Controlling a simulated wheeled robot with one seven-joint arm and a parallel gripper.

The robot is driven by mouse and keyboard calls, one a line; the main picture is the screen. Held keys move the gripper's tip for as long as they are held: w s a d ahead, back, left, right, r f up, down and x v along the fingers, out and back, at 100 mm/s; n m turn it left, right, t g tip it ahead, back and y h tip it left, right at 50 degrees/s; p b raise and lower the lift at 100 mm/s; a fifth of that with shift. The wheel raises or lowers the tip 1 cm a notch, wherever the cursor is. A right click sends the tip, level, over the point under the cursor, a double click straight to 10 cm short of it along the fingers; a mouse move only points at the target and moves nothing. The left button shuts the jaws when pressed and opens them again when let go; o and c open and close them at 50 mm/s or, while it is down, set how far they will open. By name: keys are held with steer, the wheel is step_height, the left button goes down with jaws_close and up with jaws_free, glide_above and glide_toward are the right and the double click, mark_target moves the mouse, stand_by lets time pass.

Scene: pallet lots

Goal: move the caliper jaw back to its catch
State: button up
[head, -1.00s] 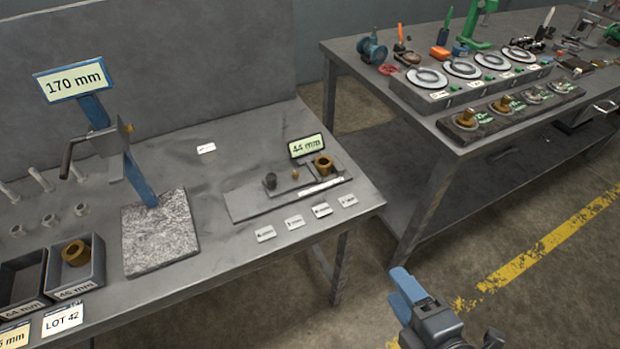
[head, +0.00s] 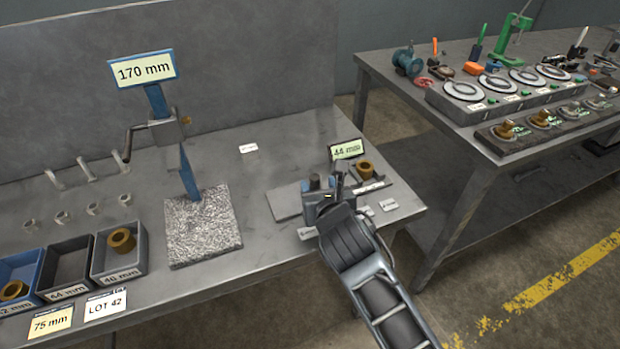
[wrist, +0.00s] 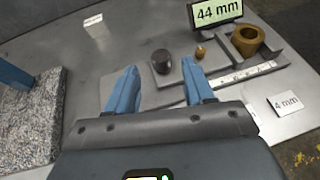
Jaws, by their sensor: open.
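The caliper is the low grey fixture (head: 285,206) on the bench, with a 44 mm display (head: 347,149). In the wrist view it is a flat grey plate (wrist: 118,88) with a white scale strip (wrist: 240,77). A dark round knob (wrist: 162,62) and a smaller brass knob (wrist: 201,52) stand on it. A brass ring (wrist: 247,40) sits at its right end. Which piece is the movable jaw or the catch, I cannot tell. My gripper (wrist: 158,77) is open and empty, its blue fingers short of the dark knob, one to each side. In the head view my gripper (head: 325,188) hides part of the fixture.
A stand with a 170 mm display (head: 142,69) and crank rises from a granite block (head: 205,232) at left. Small label cards lie along the bench front. A second cluttered bench (head: 440,125) stands right.

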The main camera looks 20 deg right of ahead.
mark_target(316, 179)
steer(key=x, duration=0.6)
jaws_close()
stand_by(0.4)
